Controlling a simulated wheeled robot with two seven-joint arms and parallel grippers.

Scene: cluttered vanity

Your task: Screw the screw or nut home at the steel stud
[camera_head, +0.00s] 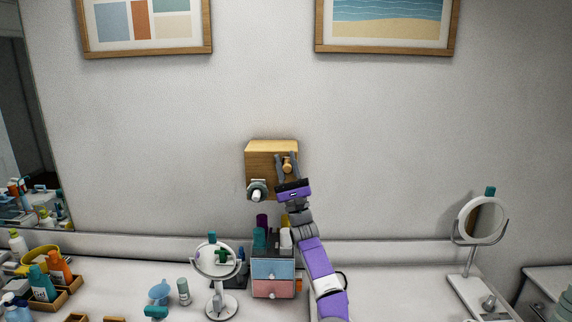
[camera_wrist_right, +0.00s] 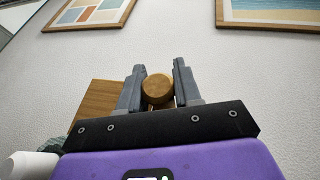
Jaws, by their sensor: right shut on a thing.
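A wooden block (camera_head: 258,148) is mounted on the wall above the vanity. A round, brass-coloured knob-like nut (camera_head: 287,164) is at the right part of its front. My right gripper (camera_head: 286,159) reaches up from below and is shut on this nut. In the right wrist view, the nut (camera_wrist_right: 157,88) sits between the two grey fingers of the right gripper (camera_wrist_right: 159,70). The steel stud cannot be made out; the nut and fingers cover that spot. My left gripper is not in view.
A grey-green fitting with a white end (camera_head: 257,192) is at the block's lower left. Below stands a small drawer unit (camera_head: 273,271) with bottles on top. A round mirror (camera_head: 215,262) stands to its left, another mirror (camera_head: 481,222) far right. The wall around the block is clear.

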